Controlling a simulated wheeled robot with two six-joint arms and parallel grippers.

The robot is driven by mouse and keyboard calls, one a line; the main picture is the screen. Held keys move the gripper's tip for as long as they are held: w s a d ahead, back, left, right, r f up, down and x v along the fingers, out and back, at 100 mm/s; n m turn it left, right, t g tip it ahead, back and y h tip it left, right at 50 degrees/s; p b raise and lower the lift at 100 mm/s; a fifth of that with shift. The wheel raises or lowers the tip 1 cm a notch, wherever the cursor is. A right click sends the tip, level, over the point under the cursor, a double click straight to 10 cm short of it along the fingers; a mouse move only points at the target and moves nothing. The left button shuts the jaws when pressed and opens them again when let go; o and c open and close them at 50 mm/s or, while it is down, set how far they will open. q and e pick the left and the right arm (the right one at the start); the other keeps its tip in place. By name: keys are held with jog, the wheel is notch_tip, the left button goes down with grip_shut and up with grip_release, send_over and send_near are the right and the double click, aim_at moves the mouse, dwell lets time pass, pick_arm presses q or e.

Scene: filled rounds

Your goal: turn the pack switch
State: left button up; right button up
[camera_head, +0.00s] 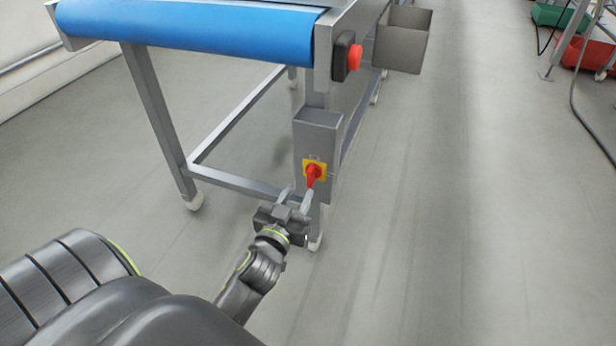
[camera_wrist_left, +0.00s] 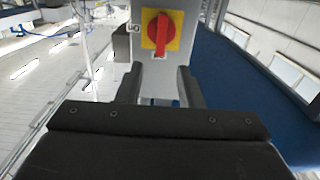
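The pack switch (camera_head: 313,172) is a red rotary handle on a yellow square plate, on the front of a grey box (camera_head: 318,130) fixed to the conveyor leg. In the left wrist view the red handle (camera_wrist_left: 161,36) stands roughly upright, with its yellow plate (camera_wrist_left: 174,44) around it. My left gripper (camera_head: 296,196) is just below and in front of the switch. In the left wrist view its two fingers (camera_wrist_left: 156,84) are spread apart, with nothing between them, and the handle shows beyond the tips. Contact with the handle cannot be made out. My right gripper is not in view.
A conveyor with a blue belt (camera_head: 190,28) stands above the box. A red push button (camera_head: 355,57) on a black base and a grey metal bin (camera_head: 402,40) are at its side. Green (camera_head: 556,16) and red crates (camera_head: 588,54) are far right.

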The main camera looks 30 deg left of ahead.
aim_at(309, 175)
pick_arm(q)
jog(key=b+x, duration=0.1)
jog(key=x, duration=0.6)
jog(key=shift+w, duration=0.15)
grip_shut()
